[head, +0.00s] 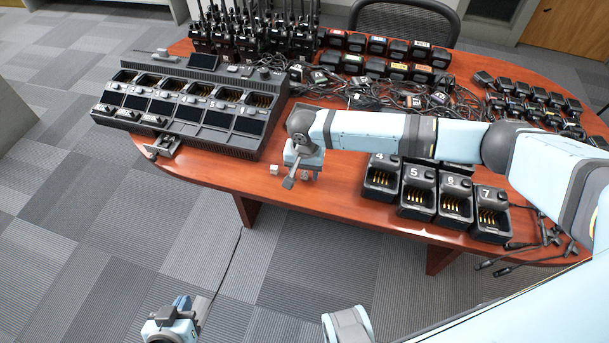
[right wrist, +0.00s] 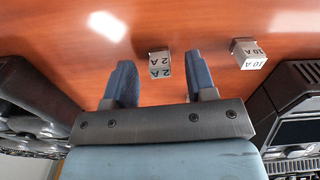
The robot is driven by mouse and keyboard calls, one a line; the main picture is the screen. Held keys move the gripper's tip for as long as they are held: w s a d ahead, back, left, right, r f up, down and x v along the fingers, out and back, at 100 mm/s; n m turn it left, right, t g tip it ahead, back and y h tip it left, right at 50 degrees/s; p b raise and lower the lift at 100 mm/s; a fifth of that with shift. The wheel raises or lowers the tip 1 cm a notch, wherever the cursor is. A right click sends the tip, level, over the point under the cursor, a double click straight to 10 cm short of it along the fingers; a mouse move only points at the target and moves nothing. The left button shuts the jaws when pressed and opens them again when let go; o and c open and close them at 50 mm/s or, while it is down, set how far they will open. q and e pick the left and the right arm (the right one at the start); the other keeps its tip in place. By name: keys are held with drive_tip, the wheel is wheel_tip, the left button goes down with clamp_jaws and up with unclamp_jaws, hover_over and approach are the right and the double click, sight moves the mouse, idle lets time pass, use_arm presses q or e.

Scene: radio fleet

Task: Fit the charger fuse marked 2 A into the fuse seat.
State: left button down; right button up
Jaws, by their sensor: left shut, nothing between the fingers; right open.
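The fuse marked 2 A is a small pale block with dark lettering in the right wrist view (right wrist: 160,64). It lies on the table between the two blue fingers of my right gripper (right wrist: 161,80), touching neither as far as I can see. In the head view my right gripper (head: 302,174) is low over the table's front edge, open and empty. A fuse marked 10 A (right wrist: 248,54) lies to one side; it shows in the head view (head: 274,169). A small metal fitting (head: 163,147) by the charger's front left corner looks like the fuse seat. My left gripper (head: 172,326) is shut and empty, off the table.
The long multi-bay charger (head: 190,140) stands at the table's left. Several numbered single chargers (head: 453,205) stand at the front right. Cables (head: 400,95), batteries and radios fill the back. Bare table (head: 225,172) lies between the fitting and the fuses.

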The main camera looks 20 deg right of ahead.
drive_tip(key=shift+f, duration=0.3)
clamp_jaws()
